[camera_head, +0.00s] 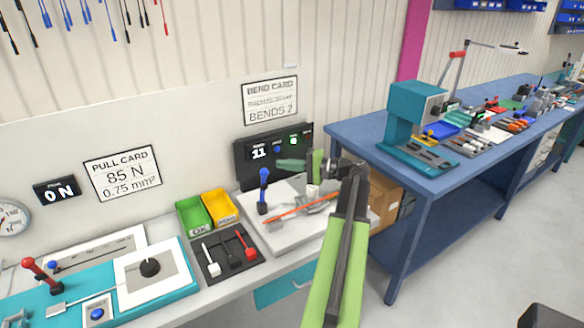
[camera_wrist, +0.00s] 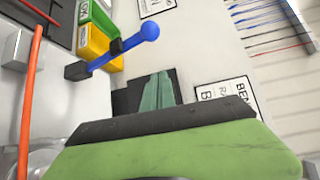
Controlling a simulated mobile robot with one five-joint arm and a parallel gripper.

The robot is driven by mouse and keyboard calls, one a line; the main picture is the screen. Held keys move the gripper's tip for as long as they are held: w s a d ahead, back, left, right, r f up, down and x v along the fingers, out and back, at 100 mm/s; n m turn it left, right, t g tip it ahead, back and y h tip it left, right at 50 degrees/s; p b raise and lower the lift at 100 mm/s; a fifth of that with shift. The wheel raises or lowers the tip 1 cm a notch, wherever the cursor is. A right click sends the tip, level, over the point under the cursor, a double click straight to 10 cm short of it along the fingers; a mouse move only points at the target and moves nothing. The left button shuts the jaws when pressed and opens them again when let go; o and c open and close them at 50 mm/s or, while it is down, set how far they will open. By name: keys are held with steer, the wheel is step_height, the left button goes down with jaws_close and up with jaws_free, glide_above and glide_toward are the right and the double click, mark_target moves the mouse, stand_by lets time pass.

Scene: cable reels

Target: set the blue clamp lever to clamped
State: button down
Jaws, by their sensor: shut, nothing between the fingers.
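The blue clamp lever (camera_head: 264,187) stands nearly upright on the pale bending fixture (camera_head: 275,238), its round blue knob at the top and a dark block at its base. In the wrist view the lever (camera_wrist: 118,50) runs diagonally from its dark block up to the knob at upper right. My gripper (camera_head: 281,163) is shut and empty, to the right of the knob and apart from it. Its teal fingers (camera_wrist: 158,92) also show in the wrist view, below the lever in the picture. A green part of my arm hides the lower wrist view.
An orange-red cable (camera_head: 302,207) lies across the fixture. Green and yellow bins (camera_head: 219,206) and a dark panel with small levers (camera_head: 228,254) are to its left. A dark display (camera_head: 262,153) reading 11, with a green light lit, stands behind. A blue bench (camera_head: 365,143) is at right.

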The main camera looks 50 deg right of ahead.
mark_target(263, 187)
steer(key=a, duration=0.1)
steer(key=w+a, duration=0.1)
steer(key=a, duration=0.2)
steer(key=shift+w+a, duration=0.3)
steer(key=shift+a, duration=0.05)
